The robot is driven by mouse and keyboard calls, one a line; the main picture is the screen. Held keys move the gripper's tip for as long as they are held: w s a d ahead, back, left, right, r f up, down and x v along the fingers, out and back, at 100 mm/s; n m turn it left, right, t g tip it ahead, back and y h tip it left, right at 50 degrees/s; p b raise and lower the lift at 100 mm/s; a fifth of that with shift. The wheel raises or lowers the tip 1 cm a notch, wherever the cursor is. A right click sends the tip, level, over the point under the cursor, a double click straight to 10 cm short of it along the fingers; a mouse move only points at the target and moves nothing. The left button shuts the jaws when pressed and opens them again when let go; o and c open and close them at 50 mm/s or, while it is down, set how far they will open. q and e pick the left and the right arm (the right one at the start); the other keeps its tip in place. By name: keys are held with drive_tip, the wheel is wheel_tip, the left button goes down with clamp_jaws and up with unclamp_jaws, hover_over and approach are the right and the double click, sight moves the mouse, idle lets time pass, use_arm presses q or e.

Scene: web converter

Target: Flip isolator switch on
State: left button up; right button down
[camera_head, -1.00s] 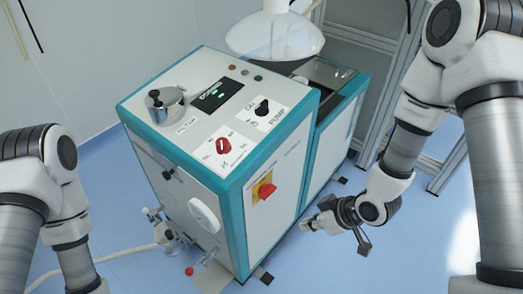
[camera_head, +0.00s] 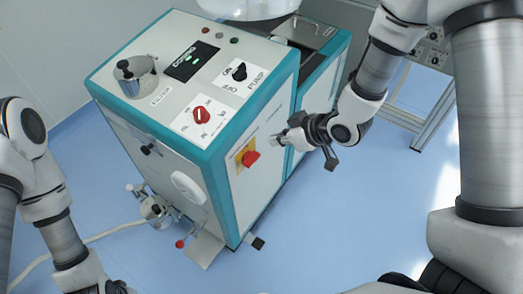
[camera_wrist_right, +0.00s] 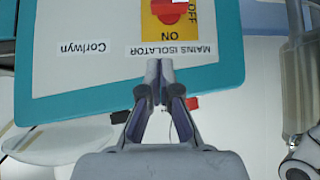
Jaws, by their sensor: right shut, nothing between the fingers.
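The isolator switch (camera_head: 250,158) is a red rotary handle on a yellow plate (camera_head: 240,153), on the white side panel of the machine (camera_head: 262,135). My right gripper (camera_head: 278,140) is to the right of the switch, close to the panel and apart from the handle. Its fingers (camera_wrist_right: 160,68) are shut and empty. My left arm is at the left edge; its gripper is out of the picture.
The machine top carries a red knob (camera_head: 201,116), a black pump knob (camera_head: 239,72), a small display (camera_head: 192,61) and a metal pot (camera_head: 135,75). A metal frame (camera_head: 432,115) stands at the back right. The blue floor (camera_head: 370,215) right of the machine is clear.

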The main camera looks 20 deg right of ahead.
hover_over(254, 153)
drive_tip(key=s+d, duration=0.2)
wheel_tip(254, 153, down, 5)
drive_tip(key=f, duration=0.4)
drive_tip(key=shift+a, duration=0.25)
drive_tip(key=shift+p, duration=0.35)
drive_tip(key=shift+d, duration=0.1)
